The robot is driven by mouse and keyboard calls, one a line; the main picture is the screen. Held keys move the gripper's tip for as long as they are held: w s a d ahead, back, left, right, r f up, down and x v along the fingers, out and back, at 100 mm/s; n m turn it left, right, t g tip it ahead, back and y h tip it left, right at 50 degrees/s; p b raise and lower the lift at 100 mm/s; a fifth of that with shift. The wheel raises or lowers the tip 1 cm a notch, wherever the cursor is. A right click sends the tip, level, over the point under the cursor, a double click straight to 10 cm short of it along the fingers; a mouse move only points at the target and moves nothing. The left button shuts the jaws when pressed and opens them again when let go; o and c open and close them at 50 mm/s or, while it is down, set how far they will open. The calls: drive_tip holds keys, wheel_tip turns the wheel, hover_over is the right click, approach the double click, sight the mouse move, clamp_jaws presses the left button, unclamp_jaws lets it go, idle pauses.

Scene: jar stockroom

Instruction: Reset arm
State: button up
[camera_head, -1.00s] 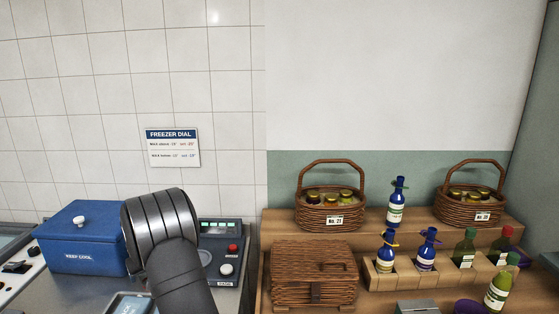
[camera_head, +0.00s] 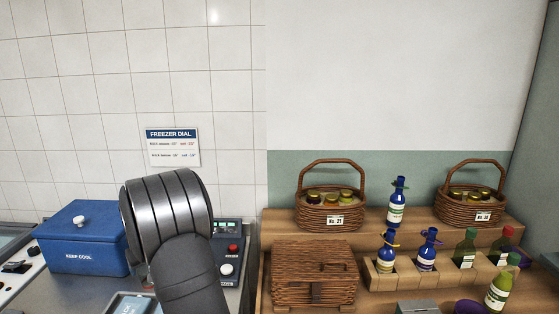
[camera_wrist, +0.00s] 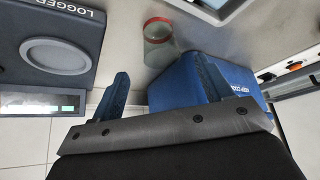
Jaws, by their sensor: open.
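My gripper (camera_wrist: 162,84) shows in the wrist view with its two blue fingers spread apart and nothing between them. In the head view my dark arm links stand in front of the steel counter, and the fingers are hidden. The blue "KEEP COOL" box (camera_head: 82,240) stands left of my arm with its lid on. It also shows in the wrist view (camera_wrist: 178,88), partly behind one finger. A clear jar with a red rim (camera_wrist: 158,48) stands on the counter beside the box in the wrist view.
A control panel (camera_head: 230,270) is partly hidden behind my arm; the grey logger (camera_wrist: 60,45) shows in the wrist view. A freezer dial sign (camera_head: 172,147) hangs on the tiles. Right are wooden shelves with baskets (camera_head: 332,210), a wicker hamper (camera_head: 314,272) and several bottles (camera_head: 397,203).

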drive_tip(key=x, duration=0.9)
drive_tip(key=shift+a+f, duration=0.15)
drive_tip(key=shift+f, duration=0.25)
drive_tip(key=r, duration=0.5)
drive_tip(key=shift+w+d, duration=0.15)
drive_tip(key=shift+d, duration=0.15)
drive_tip(key=d+r, duration=0.7)
drive_tip(key=d, duration=0.4)
drive_tip(key=s+a+f+n+g+y, duration=0.1)
drive_tip(key=s+a+n, duration=0.1)
drive_tip(key=a, duration=1.5)
drive_tip(key=s+a+f+n+g, duration=0.1)
drive_tip(key=s+a+f+n, duration=0.1)
drive_tip(key=a, duration=1.5)
drive_tip(key=shift+s+n+g+y, duration=0.3)
drive_tip(key=shift+s+n+y, duration=0.1)
drive_tip(key=shift+s+n, duration=0.45)
drive_tip(key=shift+w, duration=0.1)
drive_tip(key=shift+d, duration=0.15)
drive_tip(key=w+d+m, duration=0.1)
drive_tip(key=w+d, duration=0.2)
drive_tip(key=d, duration=1.5)
drive_tip(key=shift+w+d+t, duration=0.2)
drive_tip(key=shift+w+t, duration=0.05)
drive_tip(key=shift+t, duration=0.15)
